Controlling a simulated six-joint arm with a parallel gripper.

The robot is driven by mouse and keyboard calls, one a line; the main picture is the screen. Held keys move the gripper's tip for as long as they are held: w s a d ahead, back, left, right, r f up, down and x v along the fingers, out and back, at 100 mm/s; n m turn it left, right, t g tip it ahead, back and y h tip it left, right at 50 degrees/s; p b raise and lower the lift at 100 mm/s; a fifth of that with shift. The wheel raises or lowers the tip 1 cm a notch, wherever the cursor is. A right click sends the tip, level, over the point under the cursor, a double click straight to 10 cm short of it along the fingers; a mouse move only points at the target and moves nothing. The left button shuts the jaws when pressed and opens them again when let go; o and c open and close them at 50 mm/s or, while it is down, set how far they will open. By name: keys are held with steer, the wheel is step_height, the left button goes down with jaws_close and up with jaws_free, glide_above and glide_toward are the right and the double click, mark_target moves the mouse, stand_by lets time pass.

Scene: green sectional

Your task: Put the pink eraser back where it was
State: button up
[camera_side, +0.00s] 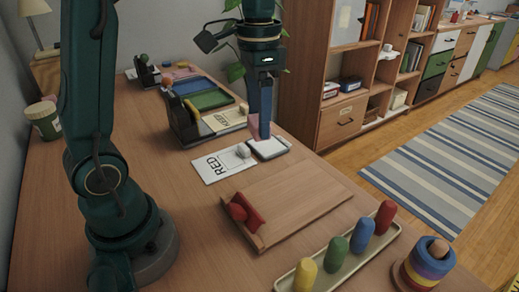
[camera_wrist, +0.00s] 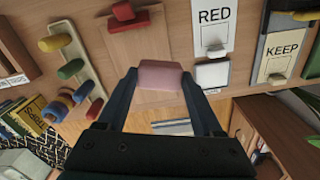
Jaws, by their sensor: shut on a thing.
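The pink eraser (camera_wrist: 160,75) is held between the two fingers of my gripper (camera_wrist: 161,82) in the wrist view. In the side view the eraser (camera_side: 253,126) shows only as a small pink patch at the fingers, mostly hidden. My gripper (camera_side: 262,130) points down above the desk, close to a small pale dark-edged pad (camera_side: 269,149). In the wrist view a white pad (camera_wrist: 212,74) lies to the right of the eraser, apart from it. I cannot tell the exact height of the eraser above the desk.
A RED card (camera_side: 213,167) with a light knob lies left of the pad. A KEEP card (camera_side: 224,120) is in a dark holder behind. A wooden board (camera_side: 295,205) with a red handle, a tray of colored pegs (camera_side: 375,258) and stacked rings (camera_side: 425,265) are in front.

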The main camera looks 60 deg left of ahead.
steer(key=n, duration=0.1)
steer(key=s+n, duration=0.1)
steer(key=shift+s+d+r+n, duration=0.2)
steer(key=shift+s+n, duration=0.1)
steer(key=shift+n, duration=0.1)
steer(key=shift+w+a+f+m, duration=0.1)
steer(key=shift+w+f+m, duration=0.1)
steer(key=shift+m, duration=0.1)
steer(key=s+a+f+n, duration=0.1)
steer(key=s+a+f, duration=0.7)
steer(key=s+a, duration=0.3)
steer(key=shift+f, duration=3.7)
steer(key=shift+f, duration=0.1)
steer(key=o, duration=1.2)
steer(key=shift+w, duration=0.1)
